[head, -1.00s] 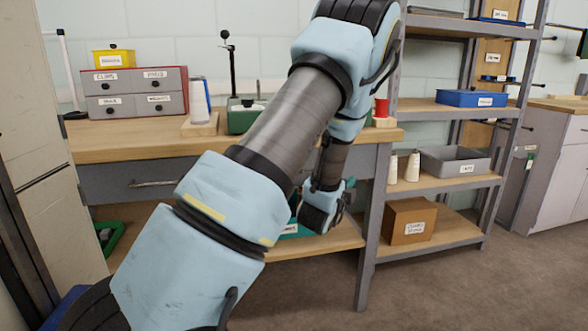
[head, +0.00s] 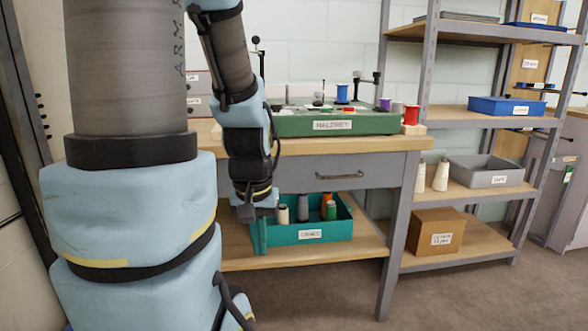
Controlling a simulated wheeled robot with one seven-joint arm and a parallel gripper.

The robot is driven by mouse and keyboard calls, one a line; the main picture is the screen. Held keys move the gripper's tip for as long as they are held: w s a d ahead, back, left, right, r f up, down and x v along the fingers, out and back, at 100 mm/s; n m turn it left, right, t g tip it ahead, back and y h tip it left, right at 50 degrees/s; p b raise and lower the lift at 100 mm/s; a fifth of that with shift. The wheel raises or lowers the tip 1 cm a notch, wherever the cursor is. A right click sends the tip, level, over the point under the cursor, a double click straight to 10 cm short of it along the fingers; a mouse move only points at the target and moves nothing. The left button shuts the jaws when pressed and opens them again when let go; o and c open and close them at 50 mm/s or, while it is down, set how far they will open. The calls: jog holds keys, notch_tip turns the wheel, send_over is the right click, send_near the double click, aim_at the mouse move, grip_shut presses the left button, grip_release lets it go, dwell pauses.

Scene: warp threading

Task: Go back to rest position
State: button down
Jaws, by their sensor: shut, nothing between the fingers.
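My arm fills the left of the head view, with its forearm hanging down in front of the bench. My gripper (head: 254,212) points down at the left end of the teal bin (head: 336,234) on the lower shelf, overlapping it in the picture. I cannot tell whether it touches the bin. The fingers are small and partly lost against the bin, but they are shut with nothing held.
The teal bin holds several spools. A green tray (head: 365,126) with spools and small parts stands on the bench top (head: 412,144). At the right a shelf rack (head: 432,130) holds a blue bin (head: 506,106), a grey bin (head: 487,171) and a cardboard box (head: 438,231). The floor in front is clear.

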notch_tip(320, 180, up, 19)
jog(key=p, duration=1.7)
jog(key=shift+w+r+p, duration=0.2)
jog(key=shift+p, duration=0.2)
